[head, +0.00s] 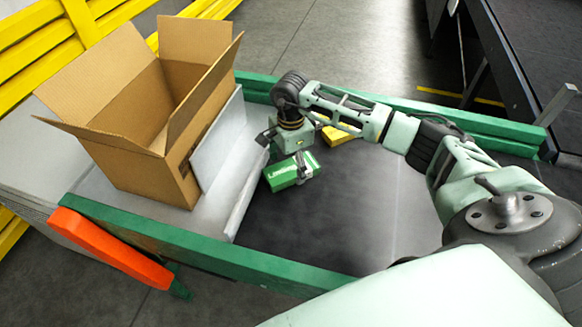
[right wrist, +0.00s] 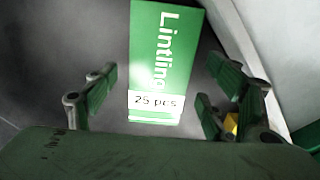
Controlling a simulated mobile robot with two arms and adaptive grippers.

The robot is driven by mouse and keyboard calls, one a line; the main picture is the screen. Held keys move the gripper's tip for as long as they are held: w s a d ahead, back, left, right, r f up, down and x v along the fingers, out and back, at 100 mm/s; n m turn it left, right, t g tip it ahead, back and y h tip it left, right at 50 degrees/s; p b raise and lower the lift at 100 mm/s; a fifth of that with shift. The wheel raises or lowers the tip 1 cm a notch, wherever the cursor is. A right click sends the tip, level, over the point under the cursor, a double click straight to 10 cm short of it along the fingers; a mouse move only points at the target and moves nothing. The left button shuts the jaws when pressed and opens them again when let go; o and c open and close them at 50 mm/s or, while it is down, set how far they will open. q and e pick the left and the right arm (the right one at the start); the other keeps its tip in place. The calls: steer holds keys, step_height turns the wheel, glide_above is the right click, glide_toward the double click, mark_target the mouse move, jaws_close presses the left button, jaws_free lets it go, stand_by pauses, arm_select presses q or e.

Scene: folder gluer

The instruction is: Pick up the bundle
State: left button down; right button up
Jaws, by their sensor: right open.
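The bundle (head: 284,174) is a green block with white lettering, lying on the dark belt surface beside the grey metal plate. In the right wrist view the bundle (right wrist: 160,60) reads "Lintling" and "25 pcs". My right gripper (head: 300,166) is over the bundle, pointing down. In the right wrist view its fingers (right wrist: 150,103) are spread wide, with the near end of the bundle between them and a gap on each side. Part of the bundle is hidden by the gripper in the head view. My left gripper is not in view.
An open cardboard box (head: 140,155) stands on the left behind an upright grey plate (head: 217,145). A yellow block (head: 335,134) lies behind my right gripper. Green rails (head: 230,250) edge the belt (head: 330,225), whose front part is clear.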

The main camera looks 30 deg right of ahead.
steer(key=shift+f, duration=0.3)
steer(key=shift+c, duration=0.6)
steer(key=c, duration=1.2)
steer(key=shift+c, duration=0.2)
